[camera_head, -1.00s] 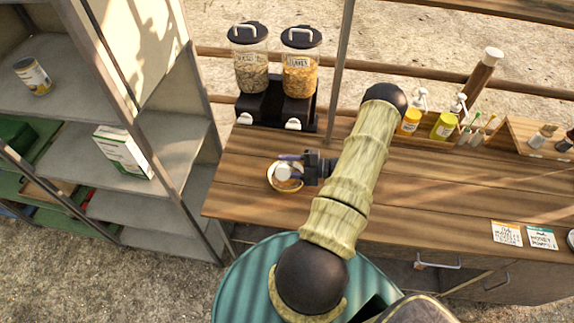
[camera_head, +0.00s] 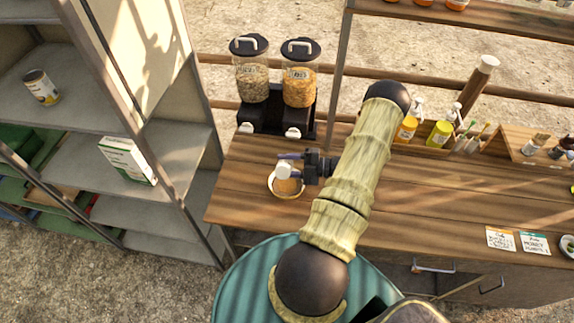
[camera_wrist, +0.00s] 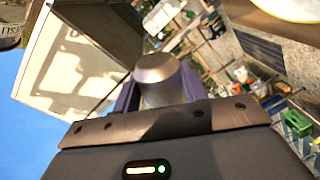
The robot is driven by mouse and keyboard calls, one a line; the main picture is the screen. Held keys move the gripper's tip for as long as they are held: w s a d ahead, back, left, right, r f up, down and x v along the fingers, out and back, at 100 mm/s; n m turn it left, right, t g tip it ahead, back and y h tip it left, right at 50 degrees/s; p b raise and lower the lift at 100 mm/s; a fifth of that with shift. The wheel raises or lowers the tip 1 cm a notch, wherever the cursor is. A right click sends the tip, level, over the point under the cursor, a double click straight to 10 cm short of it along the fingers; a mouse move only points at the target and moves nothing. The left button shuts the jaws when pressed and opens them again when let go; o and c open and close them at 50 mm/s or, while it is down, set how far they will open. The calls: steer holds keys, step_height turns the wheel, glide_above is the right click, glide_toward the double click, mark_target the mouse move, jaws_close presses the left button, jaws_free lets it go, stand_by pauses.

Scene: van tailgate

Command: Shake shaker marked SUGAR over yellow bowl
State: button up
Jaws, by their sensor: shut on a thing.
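My gripper (camera_head: 290,164) is shut on a small pale shaker (camera_head: 284,172) at the left part of the wooden counter. In the wrist view the shaker's grey rounded end (camera_wrist: 158,70) stands between my two purple fingers. Its label is not readable from here. The yellow bowl (camera_head: 271,187) sits on the counter just below the shaker in the head view, with a brown-orange inside. The shaker overlaps the bowl's back rim in that view and appears held above it. A pale curved shape with a yellow edge at the wrist view's upper right may be the bowl.
Two cereal dispensers (camera_head: 275,112) on a black stand are behind the bowl. A grey shelf unit (camera_head: 95,110) stands close on the left. Bottles (camera_head: 440,131) and brushes stand at the back right. Two cards (camera_head: 517,241) lie front right; the middle counter is clear.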

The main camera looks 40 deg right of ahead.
step_height(320, 180, down, 5)
steer(key=b, duration=0.3)
steer(key=shift+b, duration=0.35)
step_height(320, 180, up, 5)
steer(key=p, duration=0.3)
steer(key=shift+r+p, duration=0.1)
steer(key=shift+p, duration=0.3)
step_height(320, 180, down, 5)
steer(key=b, duration=0.4)
